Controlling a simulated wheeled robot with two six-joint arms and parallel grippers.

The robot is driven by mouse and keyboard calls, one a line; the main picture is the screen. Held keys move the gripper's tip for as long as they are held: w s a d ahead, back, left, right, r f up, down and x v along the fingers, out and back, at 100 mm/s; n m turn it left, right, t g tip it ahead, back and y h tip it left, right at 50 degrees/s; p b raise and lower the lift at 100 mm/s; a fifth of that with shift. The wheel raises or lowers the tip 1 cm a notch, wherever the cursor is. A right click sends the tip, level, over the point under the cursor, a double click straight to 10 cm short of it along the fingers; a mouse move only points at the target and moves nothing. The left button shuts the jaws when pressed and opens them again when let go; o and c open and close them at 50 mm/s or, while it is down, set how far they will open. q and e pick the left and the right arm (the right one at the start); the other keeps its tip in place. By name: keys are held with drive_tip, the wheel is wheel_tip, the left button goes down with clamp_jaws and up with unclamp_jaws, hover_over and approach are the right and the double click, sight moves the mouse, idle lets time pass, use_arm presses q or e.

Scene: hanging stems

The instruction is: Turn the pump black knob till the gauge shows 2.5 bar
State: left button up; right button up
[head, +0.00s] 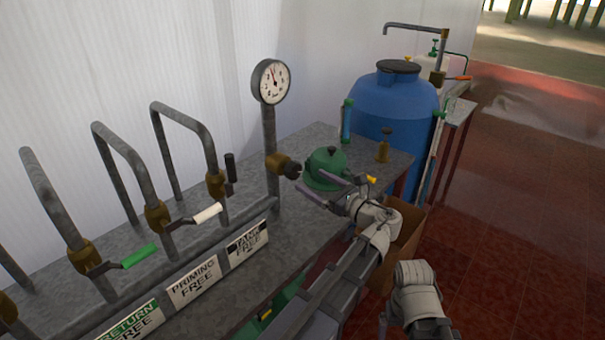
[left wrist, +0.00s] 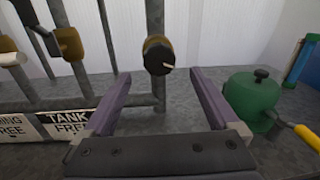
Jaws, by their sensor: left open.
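The round white gauge (head: 271,82) stands on top of a grey pipe; its needle points up and slightly left, and its numbers are too small to read. The black knob (head: 293,170) sits on a brass valve body low on that pipe. In the left wrist view the black knob (left wrist: 159,58) faces me, with a pale pointer towards the right. My left gripper (head: 318,184) is open and empty, in front of the knob and apart from it. In the left wrist view its two fingers (left wrist: 160,82) lie either side of the knob's line. My right gripper does not show.
Several valve levers on bent pipes (head: 190,150) line the left, above label plates (head: 193,284). A brass fitting (head: 384,146) and a blue tank (head: 393,110) are behind. The red floor at right is open.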

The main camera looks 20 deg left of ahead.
sight(297, 172)
use_arm(q)
drive_tip(key=shift+x, duration=3.95)
drive_tip(key=c, duration=1.3)
drive_tip(key=shift+n, duration=0.5)
drive_tip(key=o, duration=1.3)
drive_tip(key=v, duration=0.8)
